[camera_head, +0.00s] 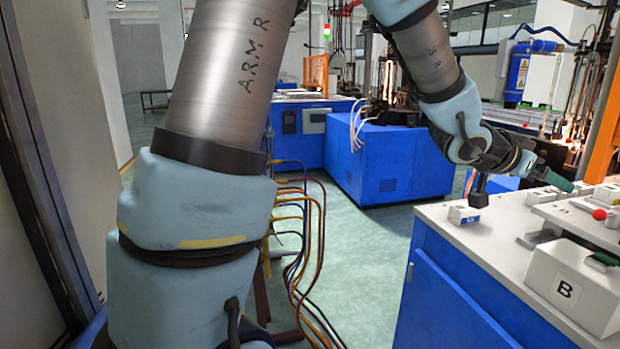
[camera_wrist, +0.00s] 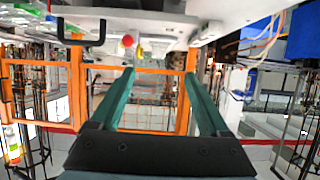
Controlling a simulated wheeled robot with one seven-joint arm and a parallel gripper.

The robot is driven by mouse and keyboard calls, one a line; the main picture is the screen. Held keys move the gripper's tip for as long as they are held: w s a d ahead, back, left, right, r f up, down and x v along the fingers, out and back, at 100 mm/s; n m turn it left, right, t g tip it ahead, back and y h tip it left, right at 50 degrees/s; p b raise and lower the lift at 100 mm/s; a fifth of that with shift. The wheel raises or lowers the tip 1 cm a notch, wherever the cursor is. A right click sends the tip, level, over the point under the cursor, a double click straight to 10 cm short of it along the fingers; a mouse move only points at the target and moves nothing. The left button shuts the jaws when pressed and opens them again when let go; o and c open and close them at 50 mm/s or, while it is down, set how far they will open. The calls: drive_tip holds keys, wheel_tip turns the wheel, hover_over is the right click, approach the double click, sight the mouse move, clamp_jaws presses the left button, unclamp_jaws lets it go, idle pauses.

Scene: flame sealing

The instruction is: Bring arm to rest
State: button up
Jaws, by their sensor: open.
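My arm reaches from the left foreground up and over to the right, and its end hangs above the white worktop (camera_head: 500,238) of a blue cabinet. My gripper (camera_head: 562,183) points to the right, a little above the worktop, and shows only small and partly hidden there. In the wrist view my gripper (camera_wrist: 158,78) shows two green fingers standing apart, with nothing between them. The wrist picture appears upside down, with the worktop along its top edge.
On the worktop are a white box marked B (camera_head: 572,288), a red ball-shaped knob (camera_head: 599,214) and a small white-and-blue block (camera_head: 464,215). Orange framing (camera_head: 606,118) stands at the right. Blue machine cabinets (camera_head: 390,165) stand behind. Green floor (camera_head: 365,250) lies open between.

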drive_tip(key=w+a+f+n+t+y, duration=0.1)
drive_tip(key=w+a+f+n+y, duration=0.2)
drive_tip(key=a, duration=0.6)
drive_tip(key=w+a+f+n+t+y, duration=0.1)
drive_tip(key=w+a+f+n+y, duration=0.15)
drive_tip(key=w+a, duration=0.45)
drive_tip(key=w+a+f+n+t+y, duration=0.1)
drive_tip(key=w+a+f+n+y, duration=0.2)
drive_tip(key=a, duration=0.8)
drive_tip(key=s+a+f+n+g+y, duration=0.2)
drive_tip(key=s+a, duration=0.4)
drive_tip(key=a, duration=0.4)
drive_tip(key=s+a+f+n+g+y, duration=0.2)
drive_tip(key=s+a+f, duration=0.3)
drive_tip(key=a, duration=0.6)
drive_tip(key=shift+s+a+f+n+g, duration=0.3)
drive_tip(key=shift+s+n, duration=0.45)
drive_tip(key=shift+s, duration=0.15)
